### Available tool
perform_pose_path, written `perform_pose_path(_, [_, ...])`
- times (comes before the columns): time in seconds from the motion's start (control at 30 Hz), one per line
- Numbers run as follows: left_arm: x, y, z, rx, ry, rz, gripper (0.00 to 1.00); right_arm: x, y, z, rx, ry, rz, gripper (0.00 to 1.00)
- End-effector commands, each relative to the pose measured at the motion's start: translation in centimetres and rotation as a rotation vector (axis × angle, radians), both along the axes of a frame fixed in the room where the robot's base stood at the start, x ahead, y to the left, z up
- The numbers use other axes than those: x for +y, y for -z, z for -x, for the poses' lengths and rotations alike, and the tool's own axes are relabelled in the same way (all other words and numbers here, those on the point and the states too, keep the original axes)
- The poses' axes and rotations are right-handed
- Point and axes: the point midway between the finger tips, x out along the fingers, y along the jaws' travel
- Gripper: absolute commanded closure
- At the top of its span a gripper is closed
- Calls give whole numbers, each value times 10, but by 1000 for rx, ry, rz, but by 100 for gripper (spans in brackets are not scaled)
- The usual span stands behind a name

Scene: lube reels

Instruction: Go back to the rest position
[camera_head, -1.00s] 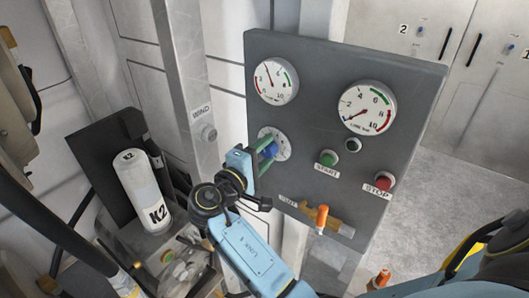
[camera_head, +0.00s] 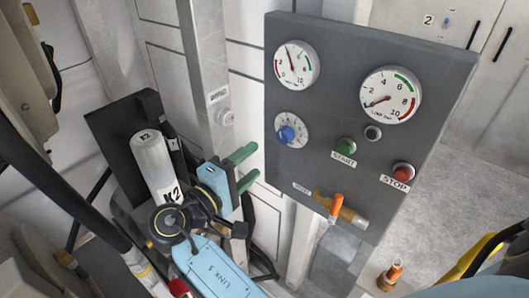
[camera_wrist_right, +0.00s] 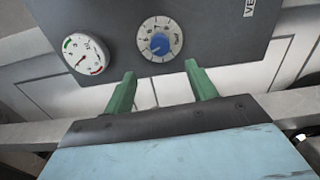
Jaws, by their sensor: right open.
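My right gripper (camera_head: 243,166) is open and empty, with its two green fingers apart. It is left of the grey control panel (camera_head: 320,150), in front of the pale wall. The blue knob (camera_head: 286,134) on its white dial sits on the panel's left side, apart from the fingers. In the right wrist view the green fingers (camera_wrist_right: 158,85) point toward the panel, and the blue knob (camera_wrist_right: 160,44) shows beyond the gap between them. My left gripper is not in view.
The panel carries two gauges (camera_head: 390,95), a green START button (camera_head: 346,146), a red STOP button (camera_head: 403,172) and an orange-handled valve (camera_head: 336,206). A white K2 cylinder (camera_head: 155,170) stands left of my right arm. A metal post (camera_head: 212,80) rises behind.

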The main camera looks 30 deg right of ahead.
Motion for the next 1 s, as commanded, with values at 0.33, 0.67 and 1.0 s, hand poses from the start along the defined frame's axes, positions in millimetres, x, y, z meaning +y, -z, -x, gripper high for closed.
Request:
perform_pose_path(0.33, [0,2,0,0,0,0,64,19,0,8,1,0,0,43])
perform_pose_path(0.67, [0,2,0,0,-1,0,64,19,0,8,1,0,0,43])
perform_pose_path(1.0, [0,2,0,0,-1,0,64,25,121,-18,226,-235,-97,43])
